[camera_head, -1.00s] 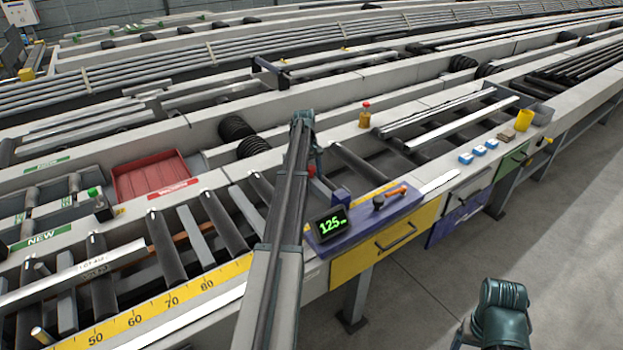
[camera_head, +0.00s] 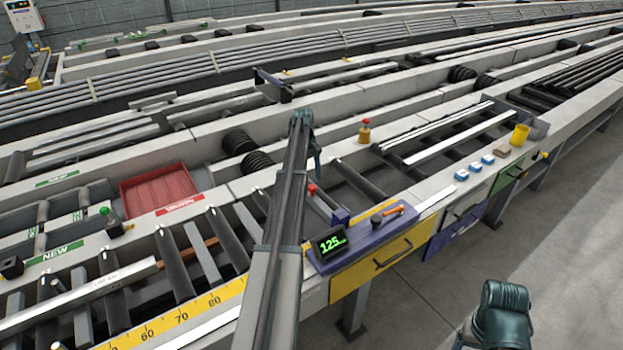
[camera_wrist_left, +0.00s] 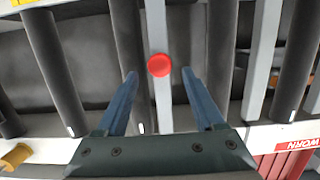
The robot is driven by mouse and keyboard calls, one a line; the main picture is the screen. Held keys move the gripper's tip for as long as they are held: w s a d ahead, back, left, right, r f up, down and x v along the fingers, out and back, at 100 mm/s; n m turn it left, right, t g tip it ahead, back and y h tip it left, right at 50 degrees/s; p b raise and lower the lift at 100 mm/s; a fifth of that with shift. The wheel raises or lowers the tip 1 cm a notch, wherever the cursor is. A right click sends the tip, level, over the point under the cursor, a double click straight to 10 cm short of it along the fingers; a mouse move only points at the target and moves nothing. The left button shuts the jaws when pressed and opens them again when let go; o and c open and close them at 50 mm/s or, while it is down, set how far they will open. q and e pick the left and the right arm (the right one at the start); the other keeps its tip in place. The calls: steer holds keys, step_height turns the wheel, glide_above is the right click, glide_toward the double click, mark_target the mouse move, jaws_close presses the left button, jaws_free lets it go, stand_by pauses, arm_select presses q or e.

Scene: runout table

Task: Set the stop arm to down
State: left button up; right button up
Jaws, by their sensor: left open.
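The stop arm (camera_head: 322,200) looks like a pale bar with a red knob, beside a blue block at the table's near edge. In the left wrist view the red knob (camera_wrist_left: 159,65) sits on a pale grey bar. My left gripper (camera_head: 317,165) is open. In the left wrist view its two blue fingers (camera_wrist_left: 159,80) stand either side of the knob and bar, with gaps on both sides. I cannot tell how high the fingers are above the knob. My left forearm hides part of the rollers. My right gripper is out of view; only a dark link shows.
A purple panel with a green "125" display (camera_head: 330,243) stands near the blue block. A yellow drawer (camera_head: 385,258) is below. A red bin (camera_head: 160,195), rollers and a yellow scale (camera_head: 180,318) lie left. A red-topped post (camera_head: 365,131) stands beyond. Clear floor lies right.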

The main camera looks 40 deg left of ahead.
arm_select(q)
steer(key=r+p, duration=0.2)
steer(key=r, duration=0.1)
steer(key=a+r+p, duration=0.1)
steer(key=r+p, duration=0.1)
steer(key=shift+w+r, duration=0.15)
steer(key=s+d+m+y, duration=0.1)
steer(key=s+d+m, duration=0.15)
steer(key=d, duration=0.95)
steer(key=s+d+m, duration=0.2)
steer(key=d+m, duration=0.1)
steer(key=d, duration=0.9)
steer(key=s+d+m+y, duration=0.1)
steer(key=s+d+m, duration=0.15)
steer(key=d, duration=0.95)
steer(key=s+d+m+y, duration=0.1)
steer(key=s+d+m, duration=0.9)
steer(key=s+d, duration=1)
steer(key=shift+s+d+f, duration=0.15)
steer(key=shift+d+f, duration=0.05)
steer(key=shift+d, duration=0.25)
